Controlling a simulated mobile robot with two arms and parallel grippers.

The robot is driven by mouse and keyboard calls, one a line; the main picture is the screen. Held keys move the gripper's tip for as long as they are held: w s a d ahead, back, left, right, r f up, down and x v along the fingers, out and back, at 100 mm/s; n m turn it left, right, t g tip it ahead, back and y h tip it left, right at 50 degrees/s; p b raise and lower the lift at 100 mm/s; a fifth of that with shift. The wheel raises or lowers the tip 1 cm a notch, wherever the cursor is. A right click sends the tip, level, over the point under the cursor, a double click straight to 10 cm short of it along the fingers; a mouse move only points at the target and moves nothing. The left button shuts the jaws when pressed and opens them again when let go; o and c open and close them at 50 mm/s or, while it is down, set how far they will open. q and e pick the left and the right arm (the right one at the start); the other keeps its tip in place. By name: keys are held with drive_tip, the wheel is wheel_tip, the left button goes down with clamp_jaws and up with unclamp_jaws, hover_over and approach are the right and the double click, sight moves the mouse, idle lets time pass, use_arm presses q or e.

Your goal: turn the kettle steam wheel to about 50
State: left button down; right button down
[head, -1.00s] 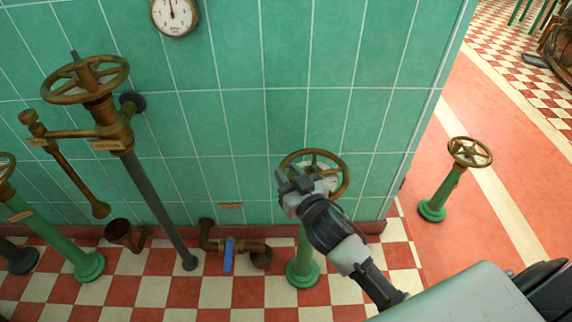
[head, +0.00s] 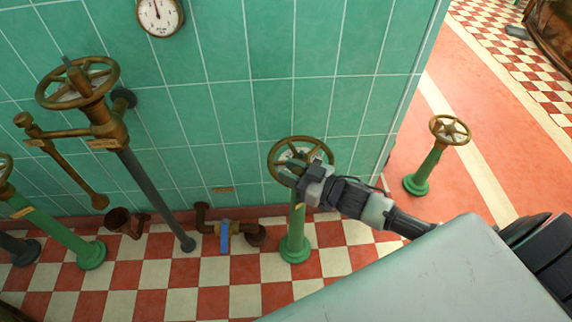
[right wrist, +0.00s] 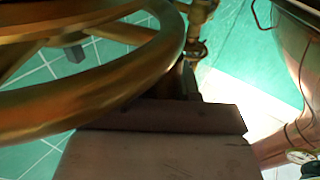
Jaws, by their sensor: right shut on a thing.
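A brass handwheel (head: 271,162) tops a green pedestal (head: 295,235) by the tiled wall. I cannot read a label that names it as the kettle steam wheel. My right gripper (head: 308,180) is shut on its rim at the near right side. In the right wrist view, the brass rim (right wrist: 90,105) and spokes fill the upper left, with the gripper's finger (right wrist: 165,116) against the rim. The gripper hides part of the wheel. A round white gauge (head: 160,15) hangs on the wall, its needle near the top; its numbers are too small to read. My left gripper is out of view.
A larger brass wheel (head: 77,83) on a grey post stands left. A brass pipe with a blue lever (head: 224,238) is low on the wall. Another wheeled green pedestal (head: 424,172) stands right, past the wall's end. Open red floor (head: 470,130) lies beyond.

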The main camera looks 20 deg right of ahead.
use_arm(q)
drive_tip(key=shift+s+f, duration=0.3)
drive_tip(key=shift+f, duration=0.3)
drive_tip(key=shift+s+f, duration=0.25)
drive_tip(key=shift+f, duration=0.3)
use_arm(e)
drive_tip(key=shift+s+d+n+g+y, duration=0.3)
drive_tip(key=shift+d+n+g+y, duration=0.15)
drive_tip(key=shift+n+g+y, duration=0.45)
drive_tip(key=c, duration=0.9)
unclamp_jaws()
drive_tip(key=shift+o, duration=0.2)
drive_tip(key=shift+s+d+p, duration=0.25)
drive_tip(key=shift+p, duration=0.05)
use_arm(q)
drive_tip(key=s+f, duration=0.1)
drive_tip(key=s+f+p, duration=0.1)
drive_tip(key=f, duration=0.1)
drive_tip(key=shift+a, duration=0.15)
use_arm(e)
drive_tip(key=v, duration=1)
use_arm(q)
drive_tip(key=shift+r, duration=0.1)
use_arm(e)
drive_tip(key=shift+f, duration=0.1)
